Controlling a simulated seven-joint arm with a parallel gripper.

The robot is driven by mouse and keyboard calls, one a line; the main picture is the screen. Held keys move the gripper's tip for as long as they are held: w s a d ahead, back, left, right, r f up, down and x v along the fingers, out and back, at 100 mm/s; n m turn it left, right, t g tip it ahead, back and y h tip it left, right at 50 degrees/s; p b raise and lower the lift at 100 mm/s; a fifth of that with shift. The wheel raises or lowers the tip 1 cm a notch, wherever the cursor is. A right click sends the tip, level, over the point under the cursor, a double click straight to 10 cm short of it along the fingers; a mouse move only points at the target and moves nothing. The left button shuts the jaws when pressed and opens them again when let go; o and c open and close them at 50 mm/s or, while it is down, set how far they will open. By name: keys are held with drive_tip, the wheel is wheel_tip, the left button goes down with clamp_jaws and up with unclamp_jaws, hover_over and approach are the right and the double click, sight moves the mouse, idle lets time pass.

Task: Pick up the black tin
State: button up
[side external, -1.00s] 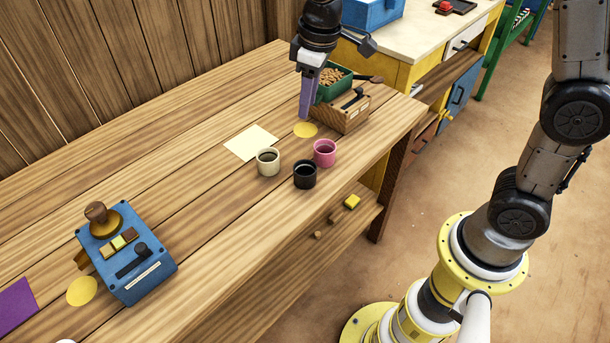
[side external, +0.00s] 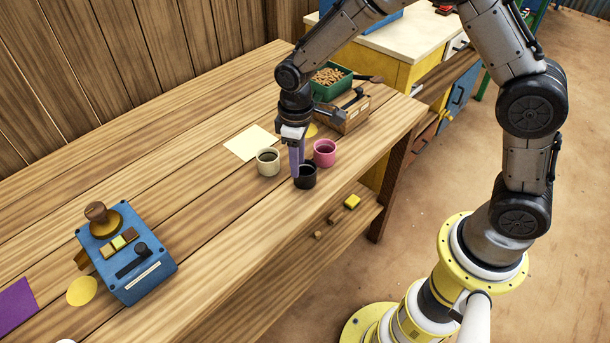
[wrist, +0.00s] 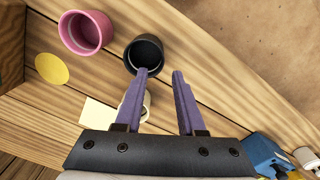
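The black tin (side external: 308,181) stands upright near the front edge of the wooden bench, between and in front of a cream tin (side external: 268,167) and a pink tin (side external: 325,158). My gripper (side external: 297,174) points down at the black tin, its purple fingers covering part of it. In the wrist view my gripper (wrist: 161,72) is open and empty. There one fingertip overlaps the rim of the black tin (wrist: 147,48), while the other is to its right, clear of it. I cannot tell whether the fingertip touches the rim or goes inside.
The pink tin (wrist: 86,33) is left of the black tin in the wrist view. A pale paper square (side external: 248,143) and a yellow disc (side external: 312,130) lie behind. A green box of brown pieces (side external: 331,82) stands at the back. A blue device (side external: 127,262) sits left; the bench between is clear.

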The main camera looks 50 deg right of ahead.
sight(301, 176)
drive_tip(key=f, duration=0.3)
drive_tip(key=shift+s+d+f, duration=0.15)
drive_tip(key=shift+s+f, duration=0.2)
drive_tip(key=shift+s, duration=0.05)
drive_tip(key=shift+f, duration=0.7)
clamp_jaws()
drive_tip(key=shift+r, duration=0.1)
idle(0.4)
